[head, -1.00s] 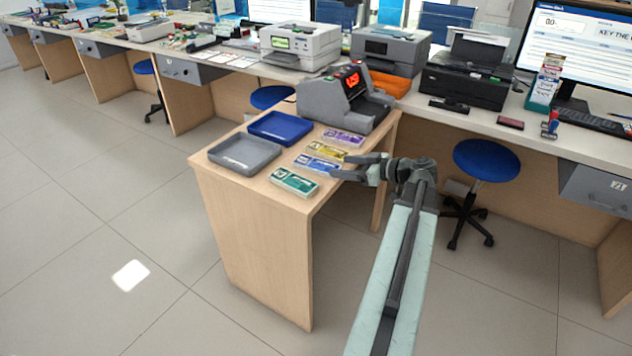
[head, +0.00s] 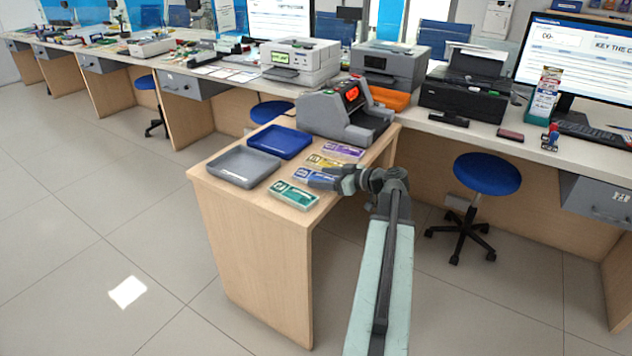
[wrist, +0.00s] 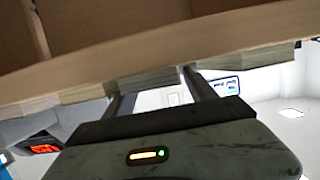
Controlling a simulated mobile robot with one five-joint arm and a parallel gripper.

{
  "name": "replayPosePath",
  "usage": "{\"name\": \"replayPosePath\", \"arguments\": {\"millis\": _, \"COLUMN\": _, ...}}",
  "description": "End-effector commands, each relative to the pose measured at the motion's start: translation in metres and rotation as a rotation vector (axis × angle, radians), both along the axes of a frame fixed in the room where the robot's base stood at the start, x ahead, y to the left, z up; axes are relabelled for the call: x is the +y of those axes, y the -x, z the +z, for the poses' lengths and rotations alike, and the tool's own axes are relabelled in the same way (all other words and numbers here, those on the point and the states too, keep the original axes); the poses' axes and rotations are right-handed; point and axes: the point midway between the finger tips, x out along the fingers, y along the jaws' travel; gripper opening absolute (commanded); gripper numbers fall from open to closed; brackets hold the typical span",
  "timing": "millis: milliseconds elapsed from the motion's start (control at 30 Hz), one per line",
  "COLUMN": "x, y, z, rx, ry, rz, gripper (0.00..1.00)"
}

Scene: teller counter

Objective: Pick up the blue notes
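The blue notes (head: 302,174) lie flat on the wooden side table, between the green notes (head: 294,195) and the yellow notes (head: 322,161). My gripper (head: 320,177) is at their right end and covers part of them in the head view. In the wrist view, which looks upside down, the two fingers of my gripper (wrist: 153,85) are apart. The edge of the blue notes' stack (wrist: 148,80) appears between them. I cannot tell whether the fingers touch the stack.
Purple notes (head: 343,150) lie behind the yellow ones. A grey tray (head: 243,182) and a blue tray (head: 279,153) stand to the left. A grey counting machine (head: 335,118) stands at the table's back. A blue stool (head: 487,174) is at the right.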

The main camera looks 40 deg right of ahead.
Motion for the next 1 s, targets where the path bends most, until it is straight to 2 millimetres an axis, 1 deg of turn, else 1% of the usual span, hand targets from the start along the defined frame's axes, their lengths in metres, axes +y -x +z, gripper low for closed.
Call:
{"name": "replayPosePath", "arguments": {"millis": 33, "x": 0.000, "y": 0.000, "z": 0.000, "rx": 0.000, "ry": 0.000, "rz": 0.000, "gripper": 0.48}}
{"name": "replayPosePath", "arguments": {"millis": 67, "x": 0.000, "y": 0.000, "z": 0.000, "rx": 0.000, "ry": 0.000, "rz": 0.000, "gripper": 0.40}}
{"name": "replayPosePath", "arguments": {"millis": 100, "x": 0.000, "y": 0.000, "z": 0.000, "rx": 0.000, "ry": 0.000, "rz": 0.000, "gripper": 0.29}}
{"name": "replayPosePath", "arguments": {"millis": 133, "x": 0.000, "y": 0.000, "z": 0.000, "rx": 0.000, "ry": 0.000, "rz": 0.000, "gripper": 0.21}}
{"name": "replayPosePath", "arguments": {"millis": 167, "x": 0.000, "y": 0.000, "z": 0.000, "rx": 0.000, "ry": 0.000, "rz": 0.000, "gripper": 0.14}}
{"name": "replayPosePath", "arguments": {"millis": 367, "x": 0.000, "y": 0.000, "z": 0.000, "rx": 0.000, "ry": 0.000, "rz": 0.001, "gripper": 0.14}}
{"name": "replayPosePath", "arguments": {"millis": 500, "x": 0.000, "y": 0.000, "z": 0.005, "rx": 0.000, "ry": 0.000, "rz": 0.001, "gripper": 0.14}}
{"name": "replayPosePath", "arguments": {"millis": 667, "x": 0.000, "y": 0.000, "z": 0.020, "rx": 0.000, "ry": 0.000, "rz": 0.001, "gripper": 0.14}}
{"name": "replayPosePath", "arguments": {"millis": 833, "x": 0.000, "y": 0.000, "z": 0.044, "rx": -0.001, "ry": -0.001, "rz": 0.001, "gripper": 0.14}}
{"name": "replayPosePath", "arguments": {"millis": 900, "x": -0.003, "y": 0.015, "z": 0.038, "rx": 0.000, "ry": 0.000, "rz": -0.003, "gripper": 0.14}}
{"name": "replayPosePath", "arguments": {"millis": 1000, "x": -0.008, "y": 0.038, "z": 0.040, "rx": -0.001, "ry": -0.001, "rz": -0.003, "gripper": 0.14}}
